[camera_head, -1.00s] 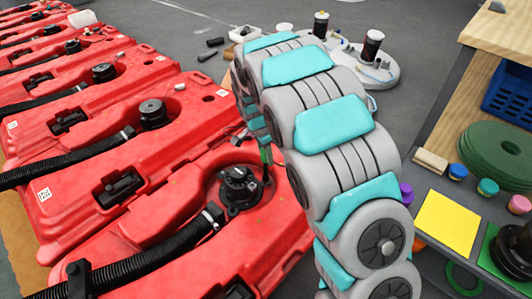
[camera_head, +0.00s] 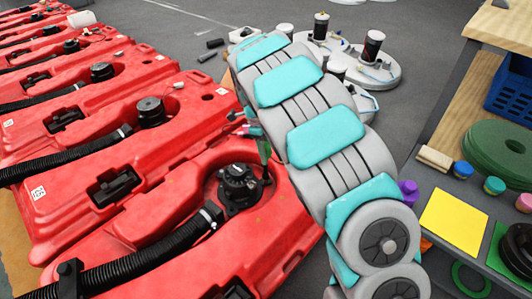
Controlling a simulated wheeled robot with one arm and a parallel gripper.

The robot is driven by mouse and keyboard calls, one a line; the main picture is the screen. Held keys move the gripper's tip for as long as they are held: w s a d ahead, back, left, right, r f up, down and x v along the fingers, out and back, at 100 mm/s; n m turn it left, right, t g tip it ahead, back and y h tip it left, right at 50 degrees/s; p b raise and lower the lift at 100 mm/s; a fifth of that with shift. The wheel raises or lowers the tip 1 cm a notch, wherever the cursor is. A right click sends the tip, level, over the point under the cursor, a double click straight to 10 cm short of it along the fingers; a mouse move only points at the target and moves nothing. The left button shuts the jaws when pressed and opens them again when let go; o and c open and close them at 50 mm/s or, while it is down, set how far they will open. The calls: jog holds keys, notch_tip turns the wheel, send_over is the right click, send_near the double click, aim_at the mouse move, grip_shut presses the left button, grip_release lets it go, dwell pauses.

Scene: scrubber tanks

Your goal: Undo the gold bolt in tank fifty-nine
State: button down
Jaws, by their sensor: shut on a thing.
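The nearest red tank (camera_head: 150,245) lies in the lower left, with a black round fitting (camera_head: 238,187) in its recess. A white label (camera_head: 38,193) on the tank behind is too small to read surely. My gripper (camera_head: 263,140) is by the right edge of the fitting, mostly hidden behind my grey and teal arm. It is shut on a slim green and dark tool (camera_head: 265,154), whose dark lower end hangs close to the fitting's right side. I cannot tell whether it touches anything. No gold bolt can be made out clearly.
More red tanks with black hoses (camera_head: 60,160) run in a row to the upper left. A bench (camera_head: 440,215) with a yellow sheet (camera_head: 454,221), coloured caps and green discs (camera_head: 498,149) stands at right. Round white bases (camera_head: 370,66) stand on the floor behind my arm.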

jog(key=m, duration=0.3)
jog(key=m+p, duration=0.1)
jog(key=m, duration=0.2)
jog(key=shift+r+g+y, duration=0.2)
jog(key=shift+g+y, duration=0.1)
jog(key=m+p, duration=0.1)
jog(key=m, duration=0.2)
jog(key=shift+p, duration=0.3)
jog(key=shift+f+m, duration=0.2)
jog(key=shift+m, duration=0.3)
jog(key=c, duration=1.1)
grip_release()
grip_shut()
jog(key=shift+f+p, duration=0.3)
jog(key=shift+f, duration=0.55)
